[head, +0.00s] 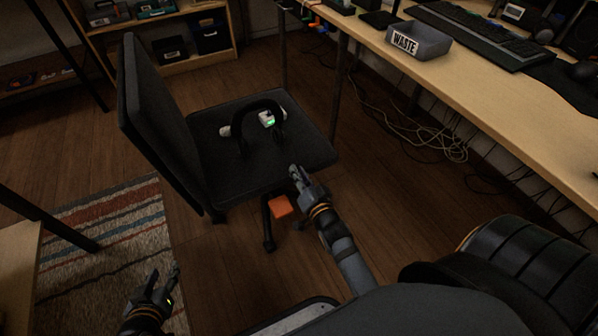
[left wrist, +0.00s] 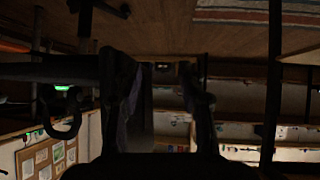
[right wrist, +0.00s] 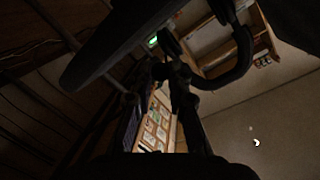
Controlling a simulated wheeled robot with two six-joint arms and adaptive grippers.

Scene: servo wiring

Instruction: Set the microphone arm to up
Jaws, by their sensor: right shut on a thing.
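A black headset-like loop (head: 262,104) stands on the seat of a dark chair, beside a white part with a green light (head: 268,118). The loop (right wrist: 240,62) and green light (right wrist: 152,40) also show in the right wrist view. My right gripper (head: 295,172) is at the seat's near right edge. Its fingers (right wrist: 170,75) are close together on a dark part near the light, probably the microphone arm; its outline and angle are too dark to make out. My left gripper (head: 165,283) is low at the lower left, away from the chair, with its fingers apart (left wrist: 165,95) and empty.
The chair (head: 160,125) has its tall back on the left. An orange block (head: 281,206) shows below the seat. A desk (head: 500,95) with a waste tray (head: 418,42) runs along the right, with cables (head: 440,140) beneath. A striped rug (head: 110,230) lies at left.

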